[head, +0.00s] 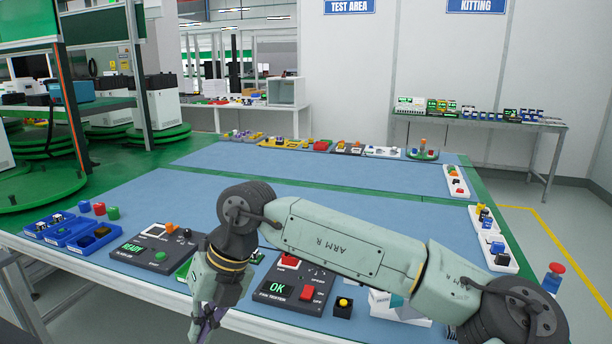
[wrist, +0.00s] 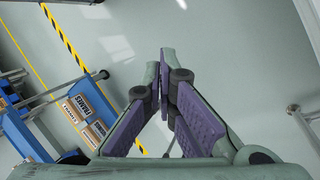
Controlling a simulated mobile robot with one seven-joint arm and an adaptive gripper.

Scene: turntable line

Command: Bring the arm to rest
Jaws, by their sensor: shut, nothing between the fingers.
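My arm reaches from the lower right across the front of the blue-matted table in the head view. My gripper (head: 208,318) hangs down at the table's front edge, partly cut off by the bottom of the picture. In the wrist view my gripper (wrist: 164,88) has its purple-padded fingers brought together at the tips, with nothing between them. Below it in that view are the grey floor and part of a blue frame.
The blue mat (head: 330,205) is largely bare in the middle. Blue bins (head: 60,232) are at left. A white tray (head: 505,262) lies at right.

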